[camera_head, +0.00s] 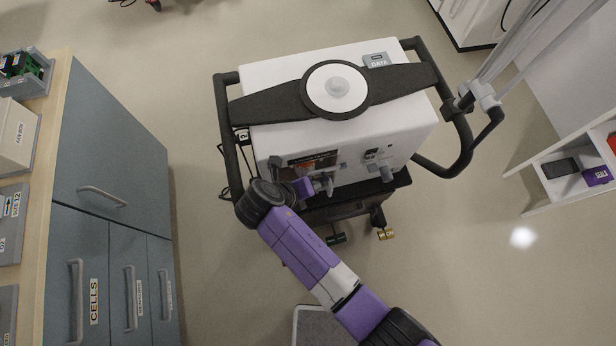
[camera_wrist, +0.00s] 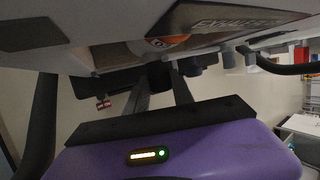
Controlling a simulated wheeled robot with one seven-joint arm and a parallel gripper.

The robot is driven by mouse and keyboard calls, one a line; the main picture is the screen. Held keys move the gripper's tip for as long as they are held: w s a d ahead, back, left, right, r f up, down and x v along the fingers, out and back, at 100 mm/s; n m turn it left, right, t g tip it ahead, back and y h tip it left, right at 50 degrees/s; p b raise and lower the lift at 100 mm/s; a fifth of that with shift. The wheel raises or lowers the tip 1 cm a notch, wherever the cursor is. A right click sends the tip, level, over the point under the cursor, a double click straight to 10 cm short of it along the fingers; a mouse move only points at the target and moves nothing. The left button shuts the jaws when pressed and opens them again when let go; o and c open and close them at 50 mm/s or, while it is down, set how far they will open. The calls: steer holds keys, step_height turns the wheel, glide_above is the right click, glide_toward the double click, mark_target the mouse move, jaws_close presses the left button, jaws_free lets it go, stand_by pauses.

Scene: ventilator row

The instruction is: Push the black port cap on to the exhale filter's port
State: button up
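The ventilator (camera_head: 345,130) is a white box on a dark cart. Its front carries small fittings, including a grey one (camera_head: 386,173) to the right of my gripper. The label reading EXHALE (camera_wrist: 240,18) is on the ventilator in the wrist view. My gripper (camera_head: 326,184) is close to the front of the ventilator, left of its middle. In the wrist view my gripper's two dark fingers (camera_wrist: 162,80) stand apart, with a dark piece (camera_wrist: 158,73) at their tips. I cannot tell whether this is the port cap, or whether they grip it. The filter's port is not clearly visible.
A black handle rail (camera_head: 228,130) runs along the cart's sides. A blue-grey cabinet (camera_head: 110,150) with bins on top stands left. A pole (camera_head: 482,92) and a white shelf (camera_head: 535,190) are at right. The floor in front of the cart is mostly open.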

steer(key=o, duration=0.5)
steer(key=shift+r, duration=0.1)
steer(key=v, duration=0.8)
steer(key=s+d+f+m+y+b, duration=0.2)
steer(key=s+d+f+m+y, duration=0.3)
steer(key=f+m, duration=0.35)
steer(key=s+d+r+m+t+b, duration=0.1)
steer(key=s+d+r+m, duration=0.3)
steer(key=m, duration=0.6)
steer(key=s+d+r+m+t+y+b, duration=0.1)
steer(key=s+d+r+m+t, duration=0.3)
steer(key=s+d+m, duration=0.4)
steer(key=shift+d+r+m+t+b, duration=0.3)
steer(key=shift+d+m+b, duration=0.35)
steer(key=shift+m, duration=0.5)
steer(key=s+d+r+m+t, duration=0.1)
steer(key=d+r+m, duration=0.1)
steer(key=r+m, duration=0.2)
steer(key=s+d+r+m+t+h+b, duration=0.1)
steer(key=s+d+r+m, duration=0.1)
steer(key=r, duration=0.4)
steer(key=s+d+r+m+t, duration=0.1)
steer(key=d+r+m+t, duration=0.1)
steer(key=r+m, duration=0.3)
steer(key=shift+s+d+m+h+b, duration=0.15)
steer(key=shift+s+m+h+b, duration=0.15)
steer(key=shift+s, duration=0.1)
steer(key=shift+c, duration=0.2)
